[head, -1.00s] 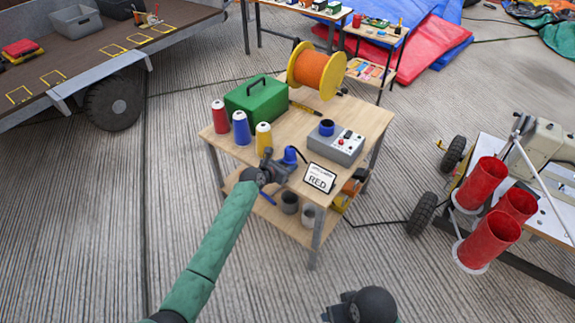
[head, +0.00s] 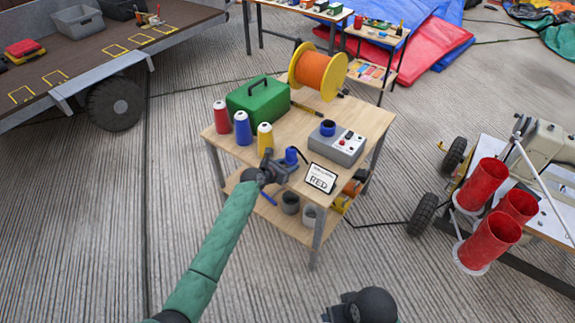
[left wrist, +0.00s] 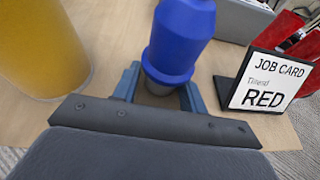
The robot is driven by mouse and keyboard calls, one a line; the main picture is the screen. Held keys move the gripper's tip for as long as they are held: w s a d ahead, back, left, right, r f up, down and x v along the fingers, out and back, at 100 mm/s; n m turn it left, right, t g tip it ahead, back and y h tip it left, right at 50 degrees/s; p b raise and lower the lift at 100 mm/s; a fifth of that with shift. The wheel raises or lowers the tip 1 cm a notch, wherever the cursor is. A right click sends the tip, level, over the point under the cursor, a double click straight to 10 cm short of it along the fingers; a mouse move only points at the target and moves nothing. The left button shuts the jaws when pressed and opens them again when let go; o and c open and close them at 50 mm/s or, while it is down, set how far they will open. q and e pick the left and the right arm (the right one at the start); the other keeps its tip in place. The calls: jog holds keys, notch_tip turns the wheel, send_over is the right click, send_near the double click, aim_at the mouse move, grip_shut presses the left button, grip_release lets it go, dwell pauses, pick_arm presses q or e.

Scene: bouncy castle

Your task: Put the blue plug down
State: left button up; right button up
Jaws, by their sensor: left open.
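The blue plug (head: 291,156) stands near the front edge of the wooden table (head: 352,117), left of the job card (head: 320,178) reading RED. In the left wrist view the plug (left wrist: 180,42) stands between the two fingers of my left gripper (left wrist: 160,88), its lower end low between them. My left gripper (head: 275,168) is open around the plug. A narrow gap shows beside the plug's lower end. The plug's base is partly hidden by the gripper.
Red, blue and yellow (head: 265,138) thread cones stand close behind my left gripper. A green toolbox (head: 258,103), an orange cable reel (head: 318,72) and a grey control box (head: 337,146) with a blue socket share the tabletop. The job card (left wrist: 268,82) is close on the right.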

pick_arm(q)
jog(key=shift+s+d+f, duration=0.25)
jog(key=shift+s+f, duration=0.25)
jog(key=shift+f, duration=0.35)
jog(key=shift+r, duration=0.3)
jog(key=shift+s+a+r, duration=0.1)
jog(key=shift+s+r, duration=0.05)
jog(key=shift+r, duration=0.05)
jog(key=w+r+v, duration=0.1)
jog(key=v, duration=1.1)
jog(key=s+f+m+g+y, duration=0.1)
jog(key=s+f+m+g, duration=0.15)
jog(key=s+m, duration=0.7)
jog(key=s+f+m+g+y, duration=0.1)
jog(key=s+f+m+g, duration=0.15)
jog(key=s+m, duration=0.7)
jog(key=s+a+r+m+g+y, duration=0.1)
jog(key=s+m, duration=0.4)
jog(key=s, duration=0.7)
jog(key=s+a+r+m+g+y, duration=0.1)
jog(key=s+a+m, duration=0.4)
jog(key=s, duration=0.8)
jog(key=m+g+y, duration=0.1)
jog(key=y, duration=0.1)
jog(key=shift+s+r+y, duration=0.25)
jog(key=shift+r+y, duration=0.05)
jog(key=shift+y, duration=0.1)
